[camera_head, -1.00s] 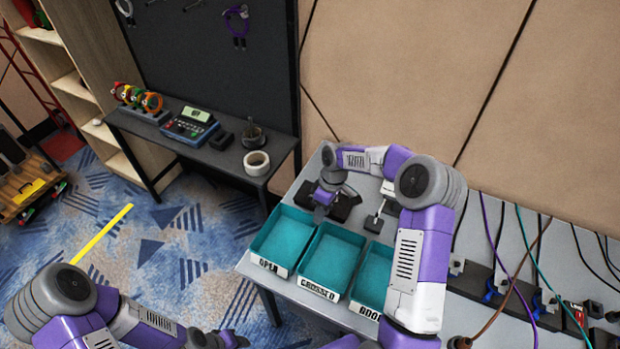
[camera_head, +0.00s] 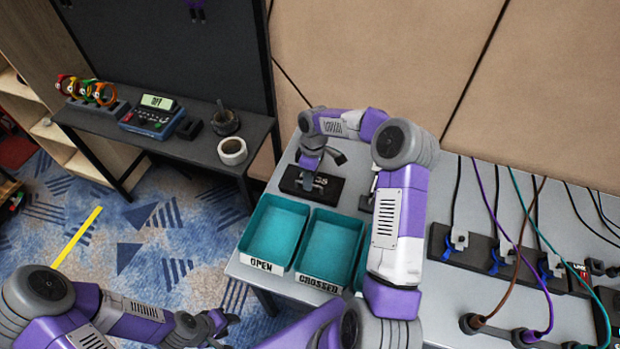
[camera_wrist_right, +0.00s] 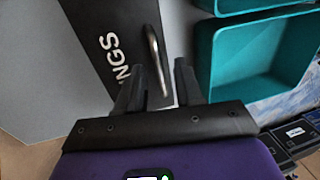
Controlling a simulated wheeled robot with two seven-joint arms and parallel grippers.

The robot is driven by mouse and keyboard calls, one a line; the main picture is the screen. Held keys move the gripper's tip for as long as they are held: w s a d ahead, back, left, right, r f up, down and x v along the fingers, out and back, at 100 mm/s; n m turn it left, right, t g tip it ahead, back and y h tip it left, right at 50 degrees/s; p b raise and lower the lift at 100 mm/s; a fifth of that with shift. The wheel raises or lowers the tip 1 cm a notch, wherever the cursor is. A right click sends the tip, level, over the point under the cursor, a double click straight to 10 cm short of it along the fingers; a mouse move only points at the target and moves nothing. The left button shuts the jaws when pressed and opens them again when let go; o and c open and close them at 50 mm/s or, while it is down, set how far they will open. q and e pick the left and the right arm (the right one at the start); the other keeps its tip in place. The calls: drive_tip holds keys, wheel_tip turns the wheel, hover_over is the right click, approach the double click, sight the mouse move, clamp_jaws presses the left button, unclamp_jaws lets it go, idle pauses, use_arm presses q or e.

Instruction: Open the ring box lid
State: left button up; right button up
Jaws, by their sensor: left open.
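The ring box is a dark box lettered RINGS (camera_head: 300,186) on the grey table; part of it is hidden by my right gripper in the head view. The wrist view shows its black lid (camera_wrist_right: 105,28) with a curved metal handle (camera_wrist_right: 155,52). My right gripper (camera_head: 310,163) is over the box. In the wrist view its two fingers (camera_wrist_right: 160,85) are apart, with the near end of the handle between them; I cannot tell whether they touch it. My left gripper (camera_head: 222,328) is open and empty, low in the view, away from the box.
Teal bins labelled OPEN (camera_head: 262,264) and CROSSED (camera_head: 318,282) stand in front of the box. My right arm hides more of the table. Cables and sockets (camera_head: 500,255) lie at right. A dark side table (camera_head: 190,150) holds a meter (camera_head: 152,118) and white tape (camera_head: 232,150).

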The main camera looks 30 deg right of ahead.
clamp_jaws()
idle(1.4)
